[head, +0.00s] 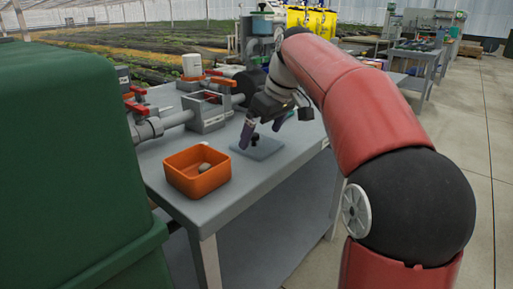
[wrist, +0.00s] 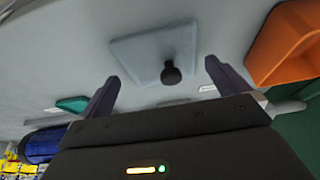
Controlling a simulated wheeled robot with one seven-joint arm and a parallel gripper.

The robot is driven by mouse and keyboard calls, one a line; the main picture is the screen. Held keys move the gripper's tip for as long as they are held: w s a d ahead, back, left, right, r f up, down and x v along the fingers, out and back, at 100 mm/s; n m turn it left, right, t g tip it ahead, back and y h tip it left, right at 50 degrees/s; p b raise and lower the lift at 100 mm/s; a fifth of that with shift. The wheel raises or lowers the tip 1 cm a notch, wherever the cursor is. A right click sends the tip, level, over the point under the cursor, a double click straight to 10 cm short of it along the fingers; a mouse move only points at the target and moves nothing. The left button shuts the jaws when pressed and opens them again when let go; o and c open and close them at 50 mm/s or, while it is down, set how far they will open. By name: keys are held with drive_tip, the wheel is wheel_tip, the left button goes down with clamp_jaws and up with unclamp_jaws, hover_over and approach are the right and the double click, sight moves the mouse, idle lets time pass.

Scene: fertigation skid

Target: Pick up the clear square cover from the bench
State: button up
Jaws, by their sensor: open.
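The clear square cover (head: 266,148) lies flat on the grey bench, a pale see-through plate with a black knob (head: 256,138) standing on it. In the wrist view the cover (wrist: 140,50) is ahead of my gripper, and its black knob (wrist: 171,72) shows in the gap between the fingers, nearer the right one. My gripper (head: 262,128) is above the cover with its fingers pointing down. It also shows in the wrist view (wrist: 158,80), its two fingers wide apart with nothing held between them. Whether a finger touches the cover I cannot tell.
An orange bin (head: 197,172) with a small pale object inside stands on the bench (head: 225,205) left of the cover. Grey pipes with red-handled valves (head: 138,108) run along the bench's back left. A large green tank (head: 75,160) fills the left foreground.

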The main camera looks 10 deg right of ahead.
drive_tip(key=shift+x, duration=1.15)
drive_tip(key=c, duration=0.7)
drive_tip(key=shift+r, duration=0.1)
drive_tip(key=shift+c, duration=0.2)
